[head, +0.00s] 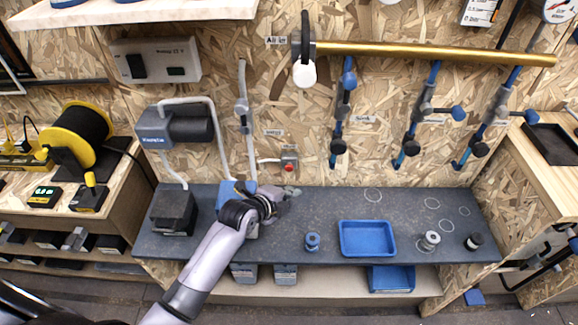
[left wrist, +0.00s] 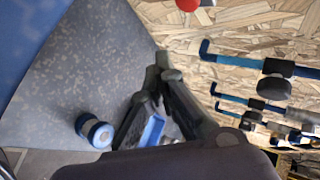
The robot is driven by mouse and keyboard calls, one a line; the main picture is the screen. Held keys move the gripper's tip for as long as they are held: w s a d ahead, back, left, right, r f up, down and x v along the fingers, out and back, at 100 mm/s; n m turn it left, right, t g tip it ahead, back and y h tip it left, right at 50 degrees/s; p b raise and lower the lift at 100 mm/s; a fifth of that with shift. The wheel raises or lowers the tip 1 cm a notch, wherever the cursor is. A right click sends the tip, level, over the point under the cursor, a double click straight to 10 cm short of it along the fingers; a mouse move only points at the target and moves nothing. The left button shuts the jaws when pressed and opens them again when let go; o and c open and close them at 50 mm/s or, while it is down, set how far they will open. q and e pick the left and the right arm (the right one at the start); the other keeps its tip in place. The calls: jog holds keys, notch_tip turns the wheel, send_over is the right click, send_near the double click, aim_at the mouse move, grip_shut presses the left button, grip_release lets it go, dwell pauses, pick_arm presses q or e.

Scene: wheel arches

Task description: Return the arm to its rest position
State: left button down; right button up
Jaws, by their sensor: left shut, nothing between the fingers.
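My left gripper (head: 288,193) is over the back of the dark workbench (head: 335,212), near the wall and just below the red button box (head: 289,163). It is shut and empty. Its dark fingers (left wrist: 163,70) come together in the left wrist view. My grey left arm (head: 210,257) reaches in from the lower left across the front edge of the bench. My right gripper is not in view.
A blue spool (head: 312,241), a blue tray (head: 366,238), a metal spool (head: 429,240) and a black piece (head: 474,241) stand on the bench. A blue block (head: 229,194) is beside my wrist. Blue valve pipes (head: 410,145) hang from a brass pipe (head: 430,53).

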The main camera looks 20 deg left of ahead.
pick_arm(q)
jog(key=shift+s, duration=0.1)
dwell(0.4)
jog(key=s+a+n+g+y, duration=0.2)
jog(key=s+n+g, duration=0.2)
jog(key=s+n, duration=0.8)
jog(key=s+a+n+g+y, duration=0.1)
jog(key=s+a+n+g, duration=0.4)
jog(key=s, duration=1.4)
notch_tip(320, 180, down, 26)
jog(key=d+r+n, duration=0.1)
jog(key=d, duration=0.2)
jog(key=s+a+f+g, duration=0.1)
jog(key=s+a+f, duration=0.2)
jog(key=s+f, duration=1.4)
jog(key=shift+s+a+f+y, duration=0.2)
jog(key=shift+s+y, duration=0.1)
jog(key=shift+s, duration=0.05)
